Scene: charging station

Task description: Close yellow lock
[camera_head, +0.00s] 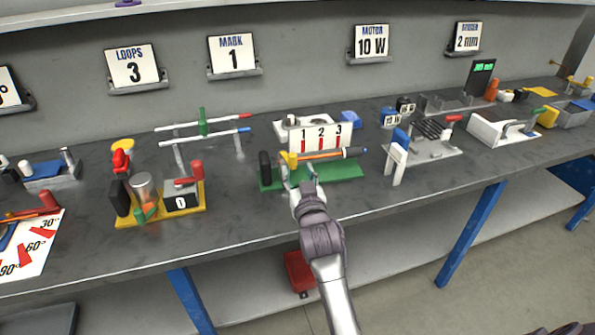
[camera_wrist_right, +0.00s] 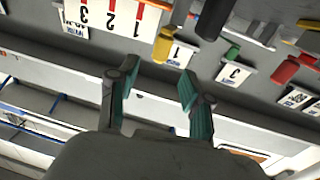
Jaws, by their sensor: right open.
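The yellow lock (camera_head: 289,159) is a small yellow piece at the left part of the green-based station (camera_head: 345,173), beside a black upright cylinder (camera_head: 265,165) and below the 1 2 3 board. My right gripper (camera_head: 299,171) is open at the front of this station, its fingers just in front of and beside the yellow piece. In the wrist view, which looks upside down, the yellow lock (camera_wrist_right: 163,46) shows beyond the two spread fingertips (camera_wrist_right: 156,82), with nothing between them. Whether a finger touches the lock, I cannot tell. My left gripper is out of view.
An orange and blue rod (camera_head: 335,154) lies across the station, right of the lock. A yellow-based station with a red-handled box (camera_head: 182,196) stands to the left. A white bracket (camera_head: 397,160) stands to the right. Bare bench (camera_head: 235,220) lies in front.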

